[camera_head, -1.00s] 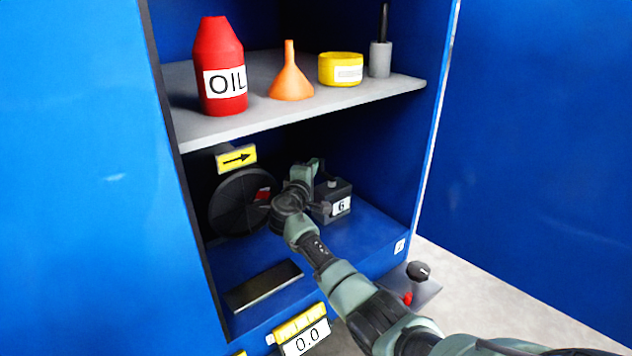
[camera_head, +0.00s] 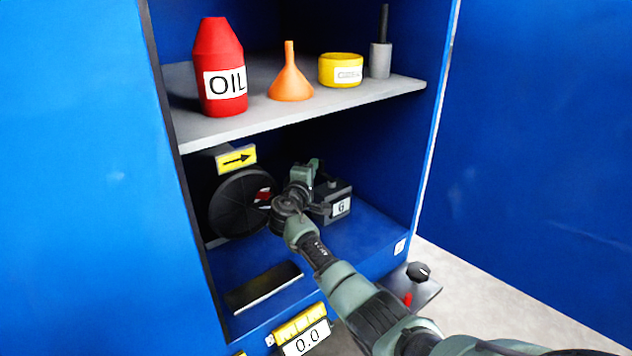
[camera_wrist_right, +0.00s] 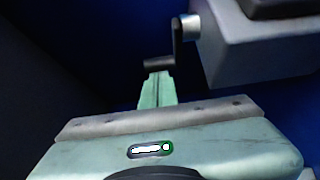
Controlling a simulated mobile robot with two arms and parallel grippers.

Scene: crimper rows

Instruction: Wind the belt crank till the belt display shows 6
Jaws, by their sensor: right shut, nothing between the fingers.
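A crank (camera_wrist_right: 177,45) with a dark arm and a stubby handle sticks out from the side of a grey box (camera_wrist_right: 255,55) in the right wrist view. My right gripper (camera_wrist_right: 157,77) is shut and empty, its tips close to the crank handle; I cannot tell whether they touch. In the head view my right gripper (camera_head: 312,170) is inside the cabinet's lower bay, beside the dark box (camera_head: 335,205) whose white label reads 6 or G. The crank is hidden there by my arm. A display (camera_head: 306,339) on the cabinet's front reads 0.0. My left gripper is not in view.
A dark wheel (camera_head: 236,205) stands left of my gripper, under a yellow arrow sign (camera_head: 236,158). The shelf (camera_head: 300,112) above holds a red oil bottle (camera_head: 218,60), an orange funnel (camera_head: 290,80) and a yellow tin (camera_head: 341,70). A dark knob (camera_head: 419,272) is at lower right.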

